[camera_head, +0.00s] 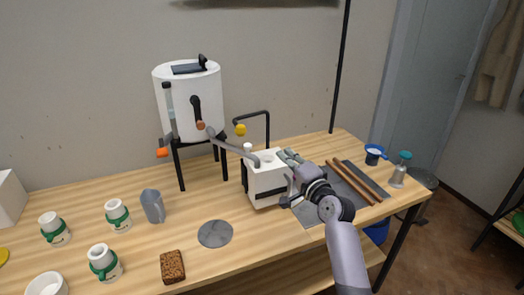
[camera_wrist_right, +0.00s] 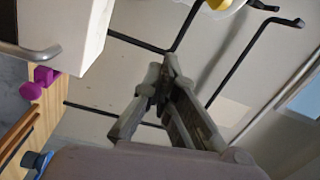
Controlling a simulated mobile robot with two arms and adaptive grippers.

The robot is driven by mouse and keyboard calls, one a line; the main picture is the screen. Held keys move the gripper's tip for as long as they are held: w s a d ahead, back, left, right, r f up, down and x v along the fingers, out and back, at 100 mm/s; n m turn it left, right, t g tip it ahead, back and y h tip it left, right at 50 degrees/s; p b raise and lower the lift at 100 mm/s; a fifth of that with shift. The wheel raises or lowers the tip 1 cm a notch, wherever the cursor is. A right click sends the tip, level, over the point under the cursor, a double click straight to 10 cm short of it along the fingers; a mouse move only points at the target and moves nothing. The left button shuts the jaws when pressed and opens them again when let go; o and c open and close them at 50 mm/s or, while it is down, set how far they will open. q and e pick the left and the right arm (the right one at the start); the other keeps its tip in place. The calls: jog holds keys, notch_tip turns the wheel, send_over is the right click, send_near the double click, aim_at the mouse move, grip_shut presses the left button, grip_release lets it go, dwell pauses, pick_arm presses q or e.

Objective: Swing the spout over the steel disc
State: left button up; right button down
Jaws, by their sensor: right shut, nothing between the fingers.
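The spout (camera_head: 232,146) is a grey metal tube on the front of a white tank (camera_head: 190,103) on black legs. It slants down to the right, and its end is over or against the white box (camera_head: 266,182). The steel disc (camera_head: 215,234) lies flat and bare on the table, left of the box and away from the spout's end. My right gripper (camera_head: 286,156) is shut and empty, beside the box's upper right. In the right wrist view its fingertips (camera_wrist_right: 170,62) meet with nothing between them. My left gripper is not in view.
Several green-banded white jars (camera_head: 117,216), a grey jug (camera_head: 153,206) and a brown sponge-like block (camera_head: 173,267) stand on the table. A yellow knob (camera_head: 240,130) is near the spout. Wooden sticks (camera_head: 354,182) lie on a grey mat, right of my arm. Table around the disc is clear.

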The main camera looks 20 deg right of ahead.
jog(key=w+a+p, duration=0.1)
jog(key=w, duration=0.2)
jog(key=w+a+p, duration=0.1)
jog(key=w, duration=0.1)
jog(key=w+a+p, duration=0.1)
jog(key=w+a, duration=0.1)
jog(key=w, duration=0.1)
jog(key=shift+w+r, duration=0.15)
jog(key=shift+w, duration=0.15)
jog(key=shift+s+a, duration=0.2)
jog(key=shift+a, duration=0.05)
jog(key=shift+w+f, duration=0.1)
jog(key=shift+f, duration=0.1)
